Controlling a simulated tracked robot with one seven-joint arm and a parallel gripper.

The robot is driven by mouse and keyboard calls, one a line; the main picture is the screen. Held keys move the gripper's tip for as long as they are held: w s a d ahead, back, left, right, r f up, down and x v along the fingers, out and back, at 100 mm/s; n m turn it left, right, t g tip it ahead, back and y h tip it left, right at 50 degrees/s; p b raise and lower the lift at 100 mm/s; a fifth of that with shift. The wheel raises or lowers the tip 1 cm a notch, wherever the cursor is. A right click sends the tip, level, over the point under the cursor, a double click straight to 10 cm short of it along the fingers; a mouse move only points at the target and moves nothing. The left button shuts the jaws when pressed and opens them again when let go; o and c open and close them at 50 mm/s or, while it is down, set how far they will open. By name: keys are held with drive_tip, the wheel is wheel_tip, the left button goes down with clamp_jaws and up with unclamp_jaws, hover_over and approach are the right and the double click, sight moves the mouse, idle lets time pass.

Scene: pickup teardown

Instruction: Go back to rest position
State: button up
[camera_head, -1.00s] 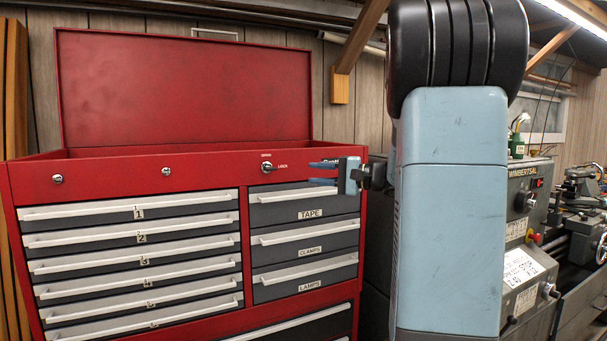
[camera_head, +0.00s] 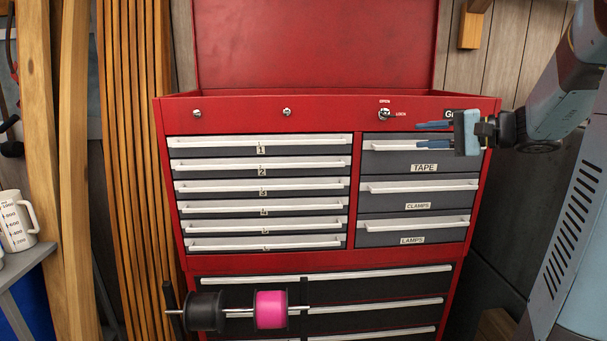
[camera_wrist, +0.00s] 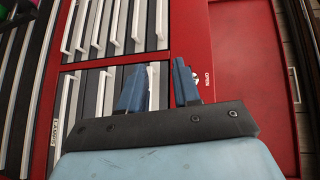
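My gripper (camera_head: 432,134) is in front of the upper right of the red tool cabinet (camera_head: 358,190), by the TAPE drawer (camera_head: 424,158). Its two blue fingers point left with a gap between them, and nothing shows held there. In the wrist view, my gripper (camera_wrist: 160,85) also shows parted fingers, with drawer fronts and the red frame behind them. I cannot tell whether a finger touches the cabinet. The lock (camera_head: 384,114), marked OPEN and LOCK, is left of and above the fingertips. All visible drawers look shut, and the red lid (camera_head: 315,45) is up.
A rod with a black spool (camera_head: 204,312) and a pink spool (camera_head: 271,309) stands out before the lower drawers. Wooden boards (camera_head: 140,150) lean at left.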

drive_tip(key=s+a+f+n+g+h, duration=0.3)
drive_tip(key=s+a+f+g+h, duration=0.25)
drive_tip(key=s+a, duration=0.6)
drive_tip(key=s+d+f+n+t+h, duration=0.1)
drive_tip(key=s+d+f+n+h, duration=0.1)
drive_tip(key=s, duration=0.4)
drive_tip(key=s+d+f+n+t+h, duration=0.1)
drive_tip(key=s+d+f+n+h, duration=0.1)
drive_tip(key=s+h, duration=0.3)
drive_tip(key=shift+s+f, duration=0.75)
drive_tip(key=shift+s, duration=0.05)
